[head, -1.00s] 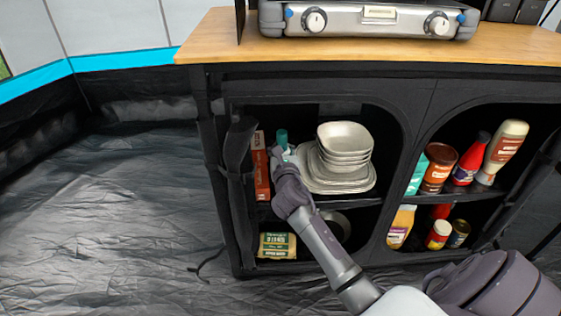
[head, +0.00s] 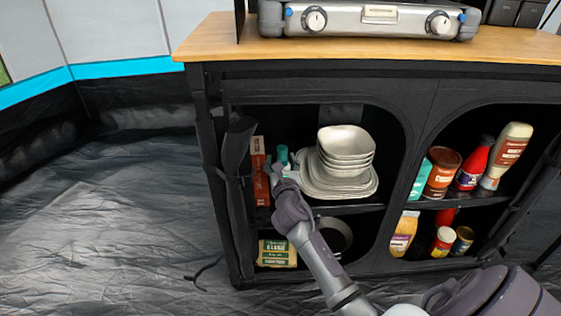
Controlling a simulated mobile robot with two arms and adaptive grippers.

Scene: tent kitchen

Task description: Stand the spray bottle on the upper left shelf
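The spray bottle (head: 283,154) shows only as a small teal part on the upper left shelf (head: 345,210). It is between a red box (head: 259,168) and the stacked plates and bowls (head: 345,160). The rest of it is hidden behind my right gripper (head: 276,172), so I cannot tell whether its base rests on the shelf. My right arm reaches in from the lower right, with the gripper at the bottle. The fingers are too small and covered to show whether they are shut on it. My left gripper is not in view.
The shelf's left post and rolled black fabric (head: 236,165) stand close left of the red box. A green and yellow package (head: 277,252) and a dark pan (head: 335,236) are on the lower shelf. Jars and bottles fill the right compartments. A stove (head: 365,20) sits on top.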

